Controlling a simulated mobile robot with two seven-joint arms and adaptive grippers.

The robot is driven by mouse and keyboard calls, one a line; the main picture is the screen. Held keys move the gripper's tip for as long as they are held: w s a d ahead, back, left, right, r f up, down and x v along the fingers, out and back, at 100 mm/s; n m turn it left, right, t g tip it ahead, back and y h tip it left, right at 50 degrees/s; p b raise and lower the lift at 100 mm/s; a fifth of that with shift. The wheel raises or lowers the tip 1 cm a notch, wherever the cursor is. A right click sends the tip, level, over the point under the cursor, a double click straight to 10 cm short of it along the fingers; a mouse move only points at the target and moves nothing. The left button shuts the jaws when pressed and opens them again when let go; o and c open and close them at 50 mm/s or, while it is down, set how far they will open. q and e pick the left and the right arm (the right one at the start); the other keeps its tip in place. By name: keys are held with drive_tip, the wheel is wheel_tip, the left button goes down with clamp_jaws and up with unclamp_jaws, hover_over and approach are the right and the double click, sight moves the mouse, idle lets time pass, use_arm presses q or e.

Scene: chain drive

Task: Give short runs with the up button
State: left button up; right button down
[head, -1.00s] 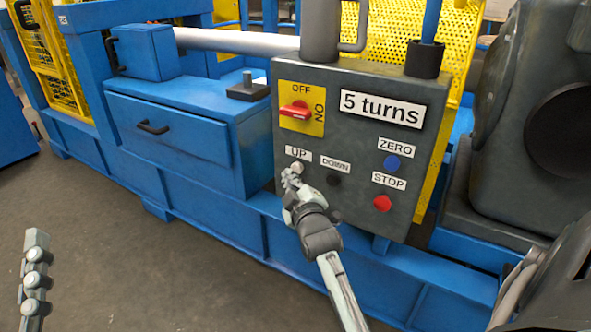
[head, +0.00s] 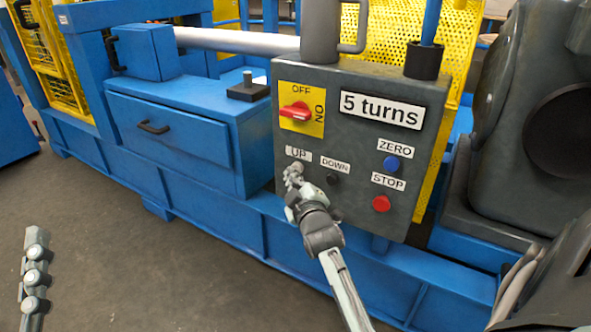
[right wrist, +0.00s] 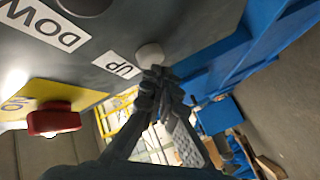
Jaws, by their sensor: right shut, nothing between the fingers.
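The grey control box (head: 345,190) carries a label "UP" (head: 299,154), with my right gripper (head: 292,174) just below it. In the right wrist view the up button (right wrist: 150,54) is pale and round, beside its "UP" label (right wrist: 118,66). My right gripper (right wrist: 158,78) is shut and empty, its tips at the button's edge; I cannot tell whether they touch it.
The box also has a black down button (head: 333,179), a blue zero button (head: 391,163), a red stop button (head: 381,204) and a red switch (head: 294,111). A "5 turns" sign (head: 381,109) is above. A blue drawer cabinet (head: 190,165) stands at left.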

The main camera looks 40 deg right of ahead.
drive_tip(key=shift+w+d, duration=0.2)
drive_tip(key=shift+d, duration=0.2)
idle(2.9)
drive_tip(key=shift+s+a+p, duration=0.4)
drive_tip(key=shift+a+p, duration=0.15)
drive_tip(key=shift+a, duration=0.3)
